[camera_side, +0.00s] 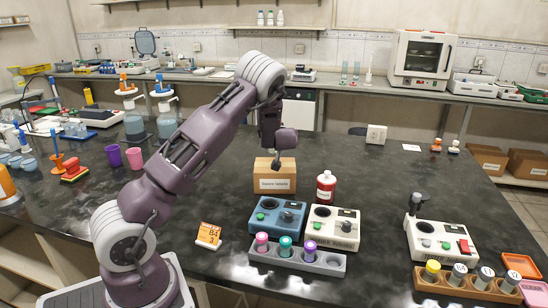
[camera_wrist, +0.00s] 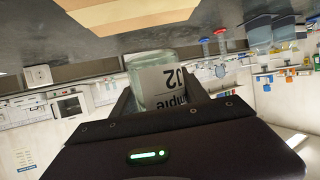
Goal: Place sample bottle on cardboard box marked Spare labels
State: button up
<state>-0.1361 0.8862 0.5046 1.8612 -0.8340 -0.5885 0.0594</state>
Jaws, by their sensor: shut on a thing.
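My gripper (camera_wrist: 165,98) is shut on the sample bottle (camera_wrist: 152,84), a clear bottle with a white label showing "Sample" and "02" upside down in the wrist view. In the side view my gripper (camera_side: 277,160) is just above or behind the cardboard box (camera_side: 265,178); the bottle cannot be made out there. The box is brown with a white front label too small to read surely. Its top also shows at the top edge of the wrist view (camera_wrist: 130,12), apart from the bottle in the picture.
A red bottle (camera_side: 325,187) stands right of the box. A blue device (camera_side: 277,216), a white device (camera_side: 332,228) and a grey rack (camera_side: 297,259) with coloured caps stand in front.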

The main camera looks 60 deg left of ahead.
notch_tip(320, 180, down, 5)
jog(key=shift+f, duration=0.1)
jog(key=o, duration=1.6)
jog(key=shift+f, duration=0.1)
jog(key=shift+c, duration=0.2)
